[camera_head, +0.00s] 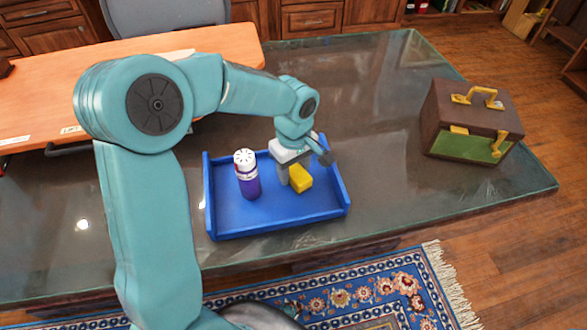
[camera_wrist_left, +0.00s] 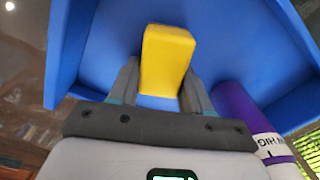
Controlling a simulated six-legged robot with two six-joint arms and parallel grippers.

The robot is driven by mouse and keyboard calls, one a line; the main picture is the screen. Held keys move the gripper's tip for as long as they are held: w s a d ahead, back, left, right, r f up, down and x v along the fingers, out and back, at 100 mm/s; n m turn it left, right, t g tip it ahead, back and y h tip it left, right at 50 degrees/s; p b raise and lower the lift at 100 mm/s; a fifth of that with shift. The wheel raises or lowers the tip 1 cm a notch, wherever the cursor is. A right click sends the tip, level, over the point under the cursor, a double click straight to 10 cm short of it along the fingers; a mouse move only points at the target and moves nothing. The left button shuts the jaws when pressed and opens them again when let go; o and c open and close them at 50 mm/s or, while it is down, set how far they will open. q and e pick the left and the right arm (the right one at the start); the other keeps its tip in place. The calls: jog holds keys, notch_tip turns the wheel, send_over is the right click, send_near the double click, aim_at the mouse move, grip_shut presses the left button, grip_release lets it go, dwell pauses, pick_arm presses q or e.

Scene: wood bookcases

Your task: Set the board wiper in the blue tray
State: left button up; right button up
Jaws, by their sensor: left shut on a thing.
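The board wiper is the yellow block (camera_head: 301,177). It is over the right part of the blue tray (camera_head: 230,222), at or just above its floor; I cannot tell whether it touches. My left gripper (camera_head: 292,178) reaches into the tray from above and is shut on the wiper. In the left wrist view the yellow wiper (camera_wrist_left: 168,62) sits between the two fingers of my left gripper (camera_wrist_left: 160,85), with the blue tray (camera_wrist_left: 105,40) beyond. My right gripper does not show.
A purple bottle with a white top (camera_head: 248,178) stands in the left part of the tray. A brown and green case (camera_head: 470,122) stands on the grey glossy table (camera_head: 385,90) at the right. An orange desk surface (camera_head: 225,45) lies behind at left. The table between tray and case is clear.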

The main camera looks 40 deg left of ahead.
aim_at(294, 168)
pick_arm(q)
jog(key=shift+r, duration=0.1)
jog(key=shift+f, duration=0.2)
jog(key=o, duration=1)
jog(key=shift+o, duration=0.2)
jog(key=shift+r, duration=0.1)
jog(key=shift+r, duration=0.3)
notch_tip(294, 168, up, 12)
jog(key=p, duration=0.2)
jog(key=shift+f, duration=0.15)
